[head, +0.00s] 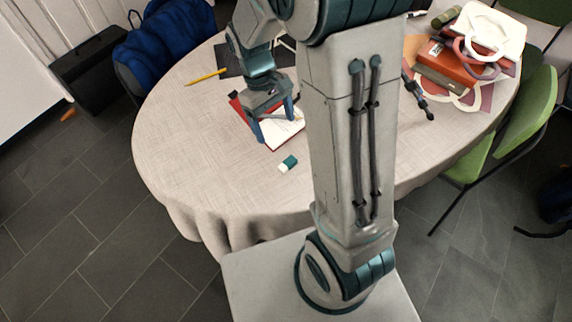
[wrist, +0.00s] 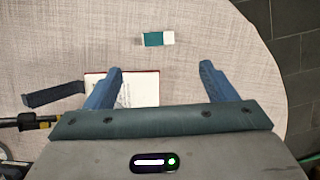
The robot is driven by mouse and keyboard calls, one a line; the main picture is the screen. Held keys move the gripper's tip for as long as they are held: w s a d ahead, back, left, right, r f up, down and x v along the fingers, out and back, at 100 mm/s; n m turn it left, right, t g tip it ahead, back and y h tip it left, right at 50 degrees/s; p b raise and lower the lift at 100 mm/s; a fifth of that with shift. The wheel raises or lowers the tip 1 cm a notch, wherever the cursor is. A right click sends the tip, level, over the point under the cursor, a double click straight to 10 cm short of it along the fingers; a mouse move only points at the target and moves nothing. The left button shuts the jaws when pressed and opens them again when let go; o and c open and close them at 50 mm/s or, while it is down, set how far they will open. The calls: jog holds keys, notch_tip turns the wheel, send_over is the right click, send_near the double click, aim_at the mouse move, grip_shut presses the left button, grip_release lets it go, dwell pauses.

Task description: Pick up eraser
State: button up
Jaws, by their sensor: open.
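The eraser (head: 287,164) is a small block, part teal and part white, lying on the pale cloth of the round table (head: 175,140) near its front edge. It also shows in the wrist view (wrist: 158,39), lying beyond my fingertips and between their lines. My gripper (head: 275,125) is open and empty, over the open book (head: 283,133) and behind the eraser in the head view. Its two blue fingers show spread apart in the wrist view (wrist: 161,68). Nothing hides the eraser in either view.
A yellow pencil (head: 205,77) and a dark flat sheet (head: 232,60) lie at the back left. A pile of books and loops (head: 450,66) is at the right. A green chair (head: 528,115) and a blue bag (head: 165,43) stand by the table. Cloth around the eraser is clear.

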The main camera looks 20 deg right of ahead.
aim_at(288, 163)
jog(key=x, duration=1.3)
jog(key=shift+d, duration=0.15)
jog(key=c, duration=1.1)
